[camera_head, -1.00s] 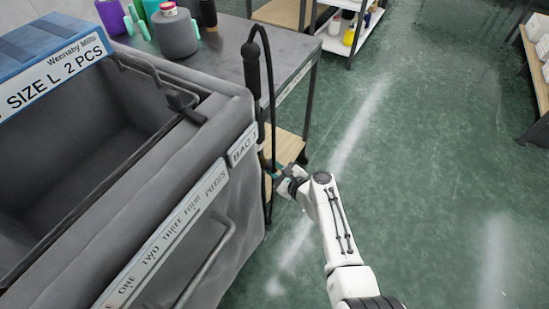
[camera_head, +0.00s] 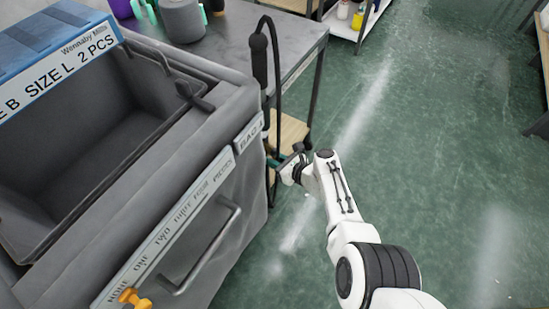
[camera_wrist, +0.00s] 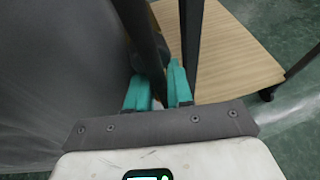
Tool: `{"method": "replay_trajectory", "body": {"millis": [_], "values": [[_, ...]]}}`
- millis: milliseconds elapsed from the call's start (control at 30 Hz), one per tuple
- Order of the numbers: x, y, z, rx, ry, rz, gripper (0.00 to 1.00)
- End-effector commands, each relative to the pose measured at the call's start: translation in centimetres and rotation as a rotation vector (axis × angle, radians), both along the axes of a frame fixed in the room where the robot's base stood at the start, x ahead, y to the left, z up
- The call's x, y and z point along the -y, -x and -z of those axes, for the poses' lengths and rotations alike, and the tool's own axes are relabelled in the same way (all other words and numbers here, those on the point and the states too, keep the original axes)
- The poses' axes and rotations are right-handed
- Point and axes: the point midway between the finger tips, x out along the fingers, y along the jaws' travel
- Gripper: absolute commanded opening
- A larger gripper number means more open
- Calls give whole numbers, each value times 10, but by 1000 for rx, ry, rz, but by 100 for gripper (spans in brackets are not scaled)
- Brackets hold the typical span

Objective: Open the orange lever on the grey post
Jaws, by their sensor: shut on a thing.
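An orange piece (camera_head: 133,298) with a rounded end shows at the bottom edge of the head view, by the label strip of the grey bag cart. I cannot tell whether it is the lever. No grey post with an orange lever is clearly seen. My gripper (camera_head: 276,160) is low beside the cart's right corner. It is shut on a dark upright wand (camera_head: 260,62), whose black grip stands above it. In the wrist view, my teal fingertips (camera_wrist: 159,86) are on either side of the dark shaft (camera_wrist: 149,40). The exact contact is partly hidden.
The grey bag cart (camera_head: 205,165) with its handle stands close on the left. A grey table (camera_head: 225,40) with spools is behind it, a wooden shelf (camera_wrist: 223,55) below. A black hose (camera_head: 276,75) loops from the wand.

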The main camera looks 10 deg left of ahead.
Motion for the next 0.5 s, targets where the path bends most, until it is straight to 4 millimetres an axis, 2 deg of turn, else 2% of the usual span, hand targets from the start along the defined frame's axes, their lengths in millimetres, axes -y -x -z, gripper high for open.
{"method": "replay_trajectory", "body": {"millis": [300, 333, 500], "values": [[2, 3, 5, -9, 4, 2, 0], [2, 3, 5, -9, 4, 2, 24], [2, 2, 4, -7, 3, 1, 40]]}}
